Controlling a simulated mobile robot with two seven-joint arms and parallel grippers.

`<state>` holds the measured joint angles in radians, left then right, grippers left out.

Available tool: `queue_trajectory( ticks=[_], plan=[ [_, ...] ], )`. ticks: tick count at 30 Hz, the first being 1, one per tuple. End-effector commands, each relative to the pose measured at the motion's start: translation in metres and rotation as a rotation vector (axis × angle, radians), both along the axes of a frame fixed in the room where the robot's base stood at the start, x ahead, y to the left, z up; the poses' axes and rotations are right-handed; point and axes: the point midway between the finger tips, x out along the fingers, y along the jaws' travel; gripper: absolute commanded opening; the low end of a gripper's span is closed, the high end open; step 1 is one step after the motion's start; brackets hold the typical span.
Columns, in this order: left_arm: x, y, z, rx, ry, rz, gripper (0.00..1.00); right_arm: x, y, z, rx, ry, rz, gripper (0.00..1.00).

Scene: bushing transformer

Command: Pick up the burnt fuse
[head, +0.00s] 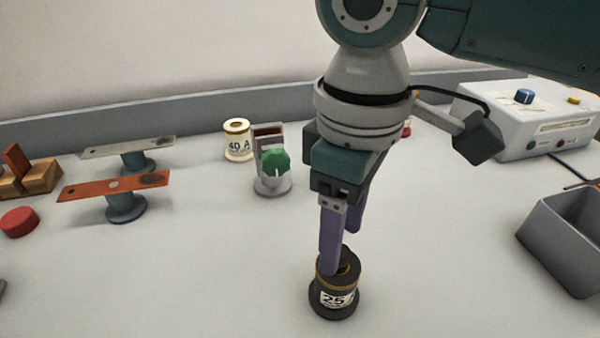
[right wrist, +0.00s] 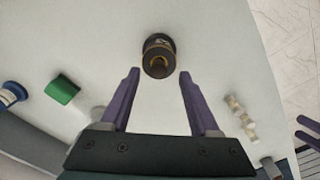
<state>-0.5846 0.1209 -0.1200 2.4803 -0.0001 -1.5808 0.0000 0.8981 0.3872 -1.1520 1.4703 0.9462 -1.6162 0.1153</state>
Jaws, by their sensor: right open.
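The burnt fuse (head: 335,298) is a dark, blackened cylinder with a gold band and a label reading 25. It stands upright on the table, and in the right wrist view (right wrist: 158,58) it shows from above. My right gripper (head: 341,252) points down over it, with its purple fingers open. In the right wrist view the fingertips (right wrist: 158,73) are spread on either side, with the fuse slightly beyond them and centred. In the head view one finger overlaps the fuse's top; contact cannot be told. Purple fingers of my left gripper (right wrist: 308,131) show apart at the right edge.
A cream 40 A fuse (head: 237,142) stands farther back, beside a holder with a green knob (head: 275,162). Flat bars on posts (head: 125,185) are at left. A grey bin (head: 562,245) and white control box (head: 530,118) are at right. Table around the burnt fuse is clear.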

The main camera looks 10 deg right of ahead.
Motion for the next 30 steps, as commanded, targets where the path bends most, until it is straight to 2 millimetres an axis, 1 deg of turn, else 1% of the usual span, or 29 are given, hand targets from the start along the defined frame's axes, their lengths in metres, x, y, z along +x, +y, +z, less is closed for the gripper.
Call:
queue_trajectory(
  ticks=[1, 3, 5, 7, 13, 27, 30],
  plan=[
    [0.0, 0.0, 0.001, 0.0, -0.001, 0.0, 0.5, -0.001, -0.002, -0.008, -0.002, 0.002, -0.001, 0.62],
    [0.0, 0.0, -0.001, 0.0, -0.001, 0.0, 0.5, -0.001, -0.001, -0.018, -0.001, 0.001, -0.002, 0.62],
    [0.001, 0.0, -0.001, 0.0, -0.002, 0.0, 0.5, -0.001, -0.001, -0.024, -0.001, 0.001, -0.001, 0.62],
    [0.001, 0.0, -0.001, 0.0, -0.002, 0.0, 0.5, 0.0, -0.001, -0.026, -0.001, -0.001, 0.0, 0.62],
    [0.002, 0.0, -0.001, -0.001, -0.004, 0.0, 0.5, 0.0, -0.001, -0.026, 0.0, -0.001, 0.0, 0.62],
    [0.002, 0.0, 0.0, -0.001, -0.005, 0.001, 0.5, 0.0, -0.001, -0.026, 0.0, -0.001, 0.0, 0.09],
    [0.002, 0.0, 0.0, -0.001, -0.005, 0.001, 0.5, 0.0, -0.001, -0.026, 0.0, -0.001, 0.0, 0.0]
  ],
)
